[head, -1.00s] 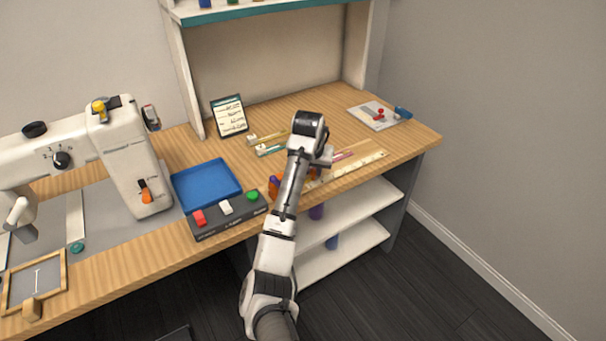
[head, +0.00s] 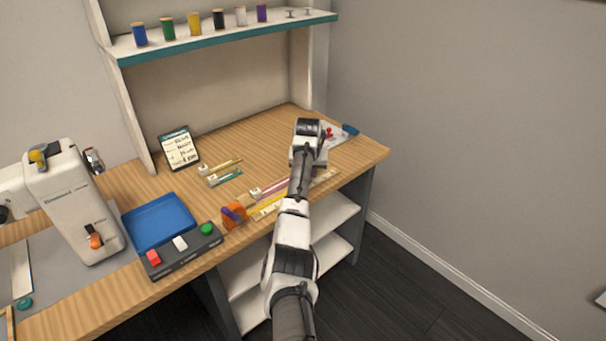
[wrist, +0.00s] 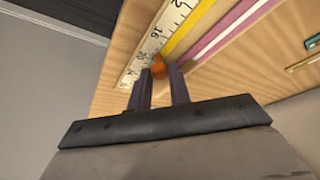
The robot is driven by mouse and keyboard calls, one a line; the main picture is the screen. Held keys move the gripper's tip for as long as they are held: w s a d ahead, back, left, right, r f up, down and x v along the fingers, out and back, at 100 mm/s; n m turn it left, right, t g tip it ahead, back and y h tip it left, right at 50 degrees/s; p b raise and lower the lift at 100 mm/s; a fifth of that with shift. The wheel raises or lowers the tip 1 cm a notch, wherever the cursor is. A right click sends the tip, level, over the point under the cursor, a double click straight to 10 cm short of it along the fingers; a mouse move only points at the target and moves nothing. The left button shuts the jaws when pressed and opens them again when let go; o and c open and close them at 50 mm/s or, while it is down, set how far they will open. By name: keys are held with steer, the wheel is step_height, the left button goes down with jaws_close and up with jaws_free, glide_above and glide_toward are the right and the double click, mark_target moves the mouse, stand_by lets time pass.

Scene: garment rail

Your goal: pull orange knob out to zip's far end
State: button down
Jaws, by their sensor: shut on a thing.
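The orange knob (wrist: 158,67) sits between the two dark fingertips of my gripper (wrist: 160,76) in the wrist view, and the jaws are shut on it. The yellow zip (wrist: 188,30) runs away from the knob toward the top of that view. In the head view the yellow zip (head: 268,206) shows left of my arm. My gripper's fingers and the knob are hidden there behind the arm, near the ruler's right end.
A ruler (wrist: 155,42) lies beside the yellow zip, with a pink zip (wrist: 232,30) on its other side. A blue tray (head: 160,222), a button box (head: 182,250) and an orange-purple item (head: 234,215) are to the left. The desk's right end (head: 370,155) is close.

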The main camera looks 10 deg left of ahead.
steer(key=shift+w+d, duration=0.15)
steer(key=c, duration=1.3)
jaws_free()
steer(key=b+v, duration=0.2)
steer(key=v, duration=1.2)
steer(key=shift+b, duration=0.3)
